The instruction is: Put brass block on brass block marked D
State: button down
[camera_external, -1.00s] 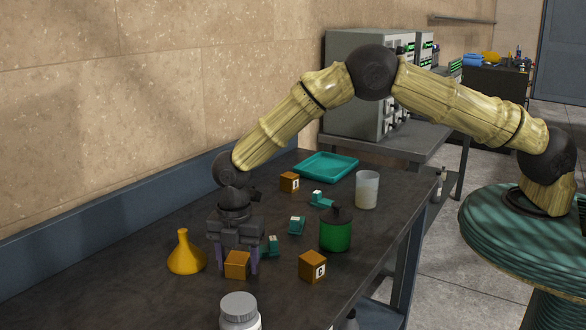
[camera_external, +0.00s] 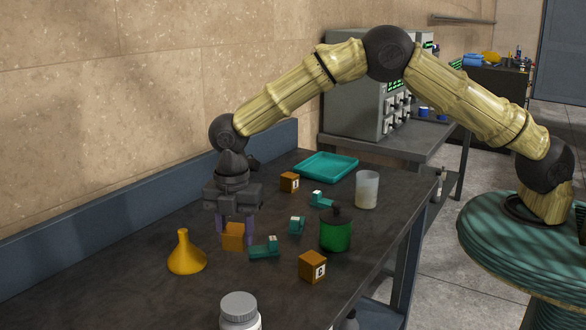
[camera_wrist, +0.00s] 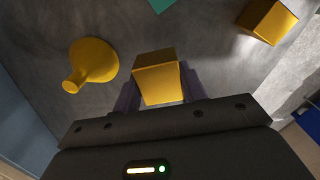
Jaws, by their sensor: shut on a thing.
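My gripper (camera_external: 234,240) is shut on a brass block (camera_external: 234,234). In the wrist view, the held brass block (camera_wrist: 158,76) shows between the two purple fingers of my gripper (camera_wrist: 157,88). It seems to be raised above the dark table, but I cannot tell how far. The brass block marked D (camera_external: 289,182) sits farther back on the table, near the teal tray, with a pale label on its side. It is well apart from my gripper.
A brass block marked C (camera_external: 312,267) stands at the front right. A yellow funnel (camera_external: 187,254) is left of my gripper. Small teal pieces (camera_external: 265,249), a green canister (camera_external: 336,232), a beaker (camera_external: 367,190), a white-lidded jar (camera_external: 239,310) and a teal tray (camera_external: 326,167) are around.

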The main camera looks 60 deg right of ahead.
jog(key=shift+r, duration=1.5)
jog(key=d+f+m, duration=0.1)
jog(key=d+m, duration=0.3)
jog(key=d, duration=0.2)
jog(key=d+f+m+p, duration=0.1)
jog(key=d+m, duration=0.4)
jog(key=d, duration=0.2)
jog(key=d+f+m+p, duration=0.1)
jog(key=d+m, duration=0.4)
jog(key=d, duration=0.2)
jog(key=shift+d+f, duration=0.2)
jog(key=shift+f, duration=0.15)
jog(key=s+d+m, duration=0.1)
jog(key=d+f+m, duration=0.1)
jog(key=d, duration=0.1)
jog(key=s+d+f+m, duration=0.1)
jog(key=d+m, duration=0.1)
jog(key=shift+s, duration=0.3)
jog(key=s+d+f+m, duration=0.1)
jog(key=d, duration=0.1)
jog(key=s+d+f+m+b, duration=0.1)
jog(key=s+m, duration=0.1)
jog(key=s+d+f+m+b, duration=0.1)
jog(key=s+d, duration=0.1)
jog(key=shift+s+d+f, duration=0.1)
jog(key=shift+d+f, duration=0.15)
jog(key=shift+d, duration=0.1)
